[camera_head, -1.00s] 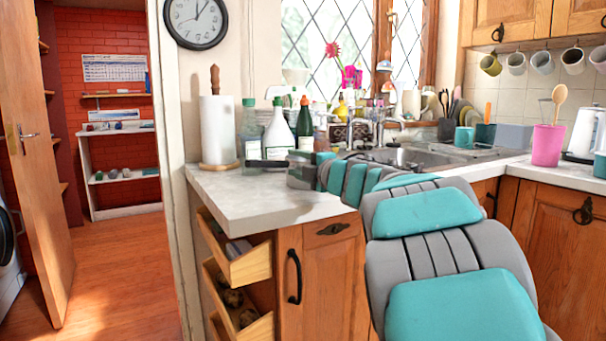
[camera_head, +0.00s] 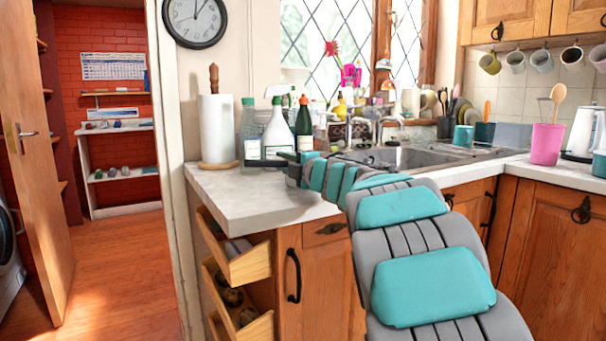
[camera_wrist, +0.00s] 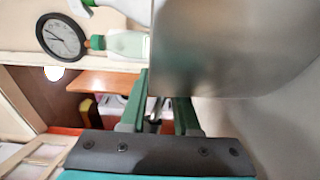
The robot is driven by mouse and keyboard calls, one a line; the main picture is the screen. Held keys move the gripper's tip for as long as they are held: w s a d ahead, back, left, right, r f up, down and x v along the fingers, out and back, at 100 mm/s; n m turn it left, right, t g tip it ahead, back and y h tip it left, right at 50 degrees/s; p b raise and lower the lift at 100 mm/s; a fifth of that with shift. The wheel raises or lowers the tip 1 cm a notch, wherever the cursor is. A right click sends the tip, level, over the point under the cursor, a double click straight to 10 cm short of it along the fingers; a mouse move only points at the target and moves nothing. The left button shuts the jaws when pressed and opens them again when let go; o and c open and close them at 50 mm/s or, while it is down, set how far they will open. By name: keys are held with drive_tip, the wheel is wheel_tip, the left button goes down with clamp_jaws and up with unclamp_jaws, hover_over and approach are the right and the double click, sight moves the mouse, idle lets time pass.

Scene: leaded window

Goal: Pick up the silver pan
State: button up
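A large smooth silver surface (camera_wrist: 225,50) fills the upper right of the wrist view, very close to the camera. It has a straight edge and a corner. It may be the side of the silver pan, but too little shows to be sure. I cannot pick out a pan in the head view. My gripper (camera_head: 263,159) points left over the counter, in front of the bottles.
A paper towel roll (camera_head: 216,128), a spray bottle (camera_head: 278,133) and a dark green bottle (camera_head: 304,122) stand on the counter (camera_head: 230,190). The sink (camera_head: 410,157) is to the right. Open drawers (camera_head: 248,260) stick out below the counter's left end.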

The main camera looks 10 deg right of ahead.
clamp_jaws()
idle(1.0)
